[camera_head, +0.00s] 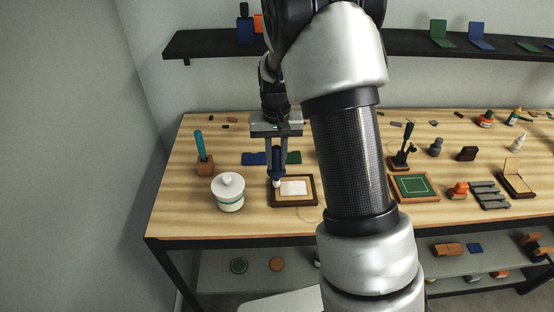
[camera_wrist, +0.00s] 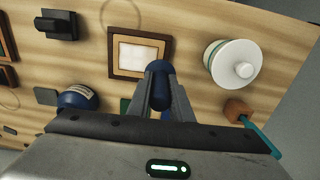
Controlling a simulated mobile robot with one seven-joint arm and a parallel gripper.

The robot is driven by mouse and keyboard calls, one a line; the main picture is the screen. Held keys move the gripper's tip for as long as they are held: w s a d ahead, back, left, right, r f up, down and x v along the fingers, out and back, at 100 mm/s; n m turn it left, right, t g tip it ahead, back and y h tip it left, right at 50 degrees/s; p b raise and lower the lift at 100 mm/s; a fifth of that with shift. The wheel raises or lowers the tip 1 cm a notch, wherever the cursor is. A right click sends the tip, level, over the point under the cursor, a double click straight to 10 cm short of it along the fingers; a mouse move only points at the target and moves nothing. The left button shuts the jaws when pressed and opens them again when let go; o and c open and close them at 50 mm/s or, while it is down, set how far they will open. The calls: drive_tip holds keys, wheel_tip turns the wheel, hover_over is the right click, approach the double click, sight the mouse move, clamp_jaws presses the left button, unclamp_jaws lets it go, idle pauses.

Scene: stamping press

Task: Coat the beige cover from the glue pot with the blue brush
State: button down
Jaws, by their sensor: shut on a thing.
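My gripper (camera_head: 276,156) is shut on the blue brush (camera_head: 278,165). It holds the brush upright, with the pale tip low over the left part of the beige cover (camera_head: 293,201); I cannot tell if the tip touches. The cover lies in a dark brown frame and has a white rectangle in its middle. In the wrist view the cover (camera_wrist: 117,54) lies just beyond the gripper (camera_wrist: 163,82) and the brush's blue handle (camera_wrist: 160,88). The glue pot (camera_head: 229,204), white with a green band and knobbed lid, stands left of the frame; it also shows in the wrist view (camera_wrist: 233,66).
A wooden block (camera_head: 205,168) with a teal-handled tool stands behind the pot. Blue (camera_head: 254,158) and green (camera_head: 294,157) flat pieces lie behind the frame. A press (camera_head: 403,148) and a green-topped board (camera_head: 414,187) stand to the right, beyond my arm. Bare table lies in front.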

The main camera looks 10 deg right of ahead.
sight(278, 147)
drive_tip(key=r, duration=0.1)
drive_tip(key=r+p, duration=0.1)
drive_tip(key=r, duration=0.1)
drive_tip(key=shift+d, duration=0.35)
drive_tip(key=shift+a+r+p, duration=0.1)
drive_tip(key=shift+r+p, duration=1.15)
drive_tip(key=shift+r, duration=0.95)
